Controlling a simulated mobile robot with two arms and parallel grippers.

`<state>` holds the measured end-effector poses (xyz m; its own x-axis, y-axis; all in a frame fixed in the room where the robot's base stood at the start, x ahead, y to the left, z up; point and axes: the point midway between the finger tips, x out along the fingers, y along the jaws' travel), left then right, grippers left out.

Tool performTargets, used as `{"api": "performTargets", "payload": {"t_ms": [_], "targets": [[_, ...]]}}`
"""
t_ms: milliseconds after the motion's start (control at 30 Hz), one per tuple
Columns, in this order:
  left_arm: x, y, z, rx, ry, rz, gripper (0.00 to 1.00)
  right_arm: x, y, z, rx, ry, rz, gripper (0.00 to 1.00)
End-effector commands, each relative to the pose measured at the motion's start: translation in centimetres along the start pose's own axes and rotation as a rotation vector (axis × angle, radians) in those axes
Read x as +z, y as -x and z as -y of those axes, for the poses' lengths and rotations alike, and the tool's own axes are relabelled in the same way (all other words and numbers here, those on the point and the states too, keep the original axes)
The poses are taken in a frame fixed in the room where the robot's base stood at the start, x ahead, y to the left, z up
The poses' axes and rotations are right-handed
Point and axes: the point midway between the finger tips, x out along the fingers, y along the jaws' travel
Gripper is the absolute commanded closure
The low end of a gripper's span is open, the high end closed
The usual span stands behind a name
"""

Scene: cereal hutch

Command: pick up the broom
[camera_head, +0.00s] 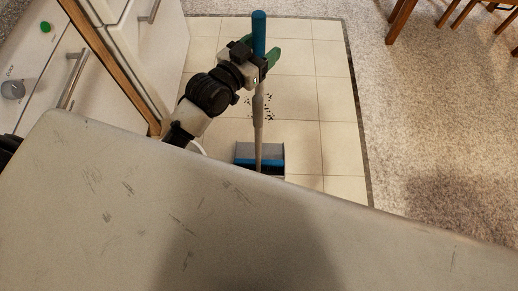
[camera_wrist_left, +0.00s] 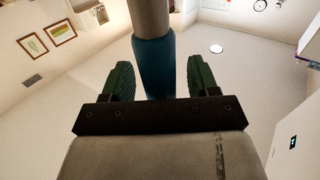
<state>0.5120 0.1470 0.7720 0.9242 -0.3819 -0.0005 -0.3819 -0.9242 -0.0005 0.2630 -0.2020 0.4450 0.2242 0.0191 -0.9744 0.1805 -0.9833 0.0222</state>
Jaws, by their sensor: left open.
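The broom stands upright on the tiles, with a blue grip (camera_head: 259,32), a pale grey pole (camera_head: 258,125) and a wide grey and blue head (camera_head: 245,152) at the floor. My left gripper (camera_head: 266,56), with green fingers, is at the lower part of the blue grip. In the left wrist view the blue grip (camera_wrist_left: 155,68) is between the two open fingers of my left gripper (camera_wrist_left: 160,62), with a gap visible on each side. My right gripper is not in view.
Dark specks (camera_head: 267,108) lie on the tiles beside the pole. White cabinets (camera_head: 142,45) with bar handles are at the left. A scratched grey surface (camera_head: 90,200) fills the foreground. Carpet (camera_head: 430,120) and wooden furniture legs (camera_head: 402,18) are at the right. The tiles right of the broom are clear.

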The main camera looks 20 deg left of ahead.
Motion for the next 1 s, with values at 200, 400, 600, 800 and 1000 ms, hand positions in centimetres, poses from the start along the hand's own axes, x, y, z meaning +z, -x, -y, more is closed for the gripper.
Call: {"api": "performTargets", "payload": {"t_ms": [200,400,600,800,1000], "targets": [[0.0,-1.1,0.0,0.0,0.0,0.0,0.4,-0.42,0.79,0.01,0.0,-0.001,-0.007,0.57],[0.01,-1.06,0.0,0.0,0.0,0.0,0.49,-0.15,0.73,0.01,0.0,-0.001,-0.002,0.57],[0.02,-1.04,0.01,0.0,0.0,0.0,0.8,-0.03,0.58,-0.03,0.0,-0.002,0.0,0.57],[-0.08,-1.04,0.01,0.0,0.0,-0.002,1.0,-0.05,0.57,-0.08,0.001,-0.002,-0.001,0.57],[-0.1,-1.03,0.01,0.0,0.0,-0.002,1.0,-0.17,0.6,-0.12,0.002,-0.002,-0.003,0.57]]}}
